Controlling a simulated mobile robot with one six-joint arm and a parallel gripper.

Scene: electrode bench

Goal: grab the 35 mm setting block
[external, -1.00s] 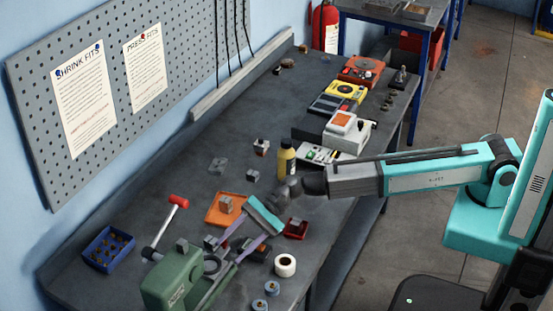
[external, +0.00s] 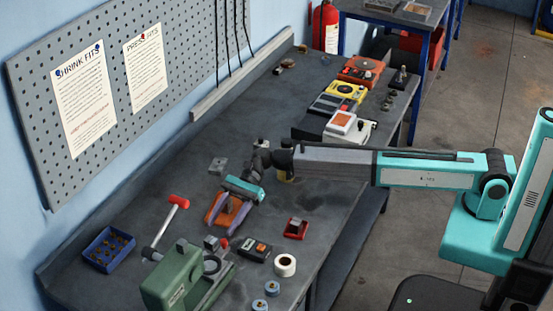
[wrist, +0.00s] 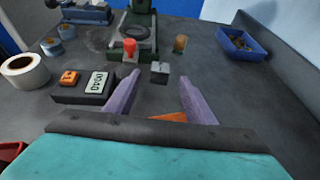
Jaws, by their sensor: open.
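My gripper (external: 223,228) is open over the orange tray (external: 209,216), its purple fingers pointing toward the green press. In the wrist view the gripper (wrist: 160,77) has nothing between its fingertips, and a strip of the orange tray (wrist: 168,117) shows between the finger bases. Any block on that tray is mostly hidden by my gripper. A small grey block (wrist: 160,69) stands beyond the fingertips, near the press. Other grey blocks are on the bench (external: 218,166) and in the red tray (external: 295,223). No size marking is legible, so I cannot tell which is 35 mm.
A blue bin (external: 108,249) stands left. A digital meter (external: 255,250) and white tape roll (external: 285,265) lie to the right.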

